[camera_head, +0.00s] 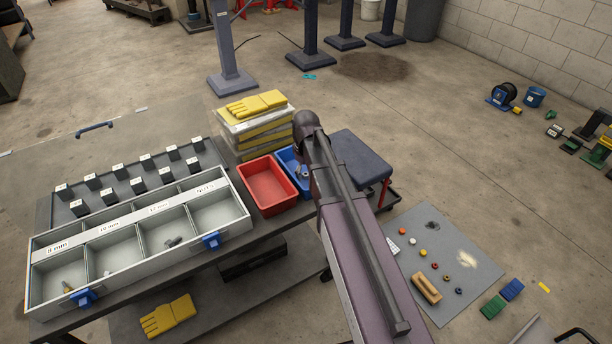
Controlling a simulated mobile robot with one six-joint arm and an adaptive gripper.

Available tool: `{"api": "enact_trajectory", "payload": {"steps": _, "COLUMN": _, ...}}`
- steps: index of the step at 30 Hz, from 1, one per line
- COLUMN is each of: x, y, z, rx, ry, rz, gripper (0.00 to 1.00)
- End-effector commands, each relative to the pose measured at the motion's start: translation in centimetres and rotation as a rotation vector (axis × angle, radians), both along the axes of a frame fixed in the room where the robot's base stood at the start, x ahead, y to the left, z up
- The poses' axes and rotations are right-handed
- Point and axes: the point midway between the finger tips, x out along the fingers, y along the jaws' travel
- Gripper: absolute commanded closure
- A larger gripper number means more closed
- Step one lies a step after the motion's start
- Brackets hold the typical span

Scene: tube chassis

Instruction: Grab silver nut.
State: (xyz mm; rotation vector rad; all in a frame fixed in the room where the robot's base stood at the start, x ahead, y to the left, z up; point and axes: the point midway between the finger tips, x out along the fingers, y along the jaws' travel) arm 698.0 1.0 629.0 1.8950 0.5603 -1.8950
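I cannot pick out a silver nut for certain. A small grey metal piece (173,241) lies in the third compartment of the long grey tray (240,228); its shape is too small to tell. A tiny piece (107,272) lies in the second compartment and a bolt-like piece (67,286) in the first. The right compartment looks empty. My arm reaches from the bottom middle up over the blue bin (287,158). My gripper is mostly hidden behind the arm; a grey part shows at the bin, and its fingers cannot be made out.
A red bin (267,186) stands beside the blue one, with yellow gloves (257,104) on a stack behind. Black blocks with white labels (115,171) line the bench's back. A dark stool (359,160) stands right of my arm. A floor mat (450,250) holds several small coloured parts.

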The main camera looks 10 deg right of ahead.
Motion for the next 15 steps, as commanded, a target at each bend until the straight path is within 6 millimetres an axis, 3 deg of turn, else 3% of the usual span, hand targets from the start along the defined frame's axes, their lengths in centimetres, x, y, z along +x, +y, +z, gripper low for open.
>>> {"api": "enact_trajectory", "payload": {"steps": 1, "x": 0.01, "y": 0.01, "z": 0.00, "rx": 0.000, "ry": 0.000, "rz": 0.000, "gripper": 0.40}}
{"api": "enact_trajectory", "payload": {"steps": 6, "x": 0.00, "y": 0.02, "z": 0.00, "rx": 0.000, "ry": 0.000, "rz": 0.000, "gripper": 0.87}}
{"api": "enact_trajectory", "payload": {"steps": 15, "x": 0.01, "y": 0.03, "z": 0.00, "rx": 0.000, "ry": 0.000, "rz": 0.000, "gripper": 0.90}}
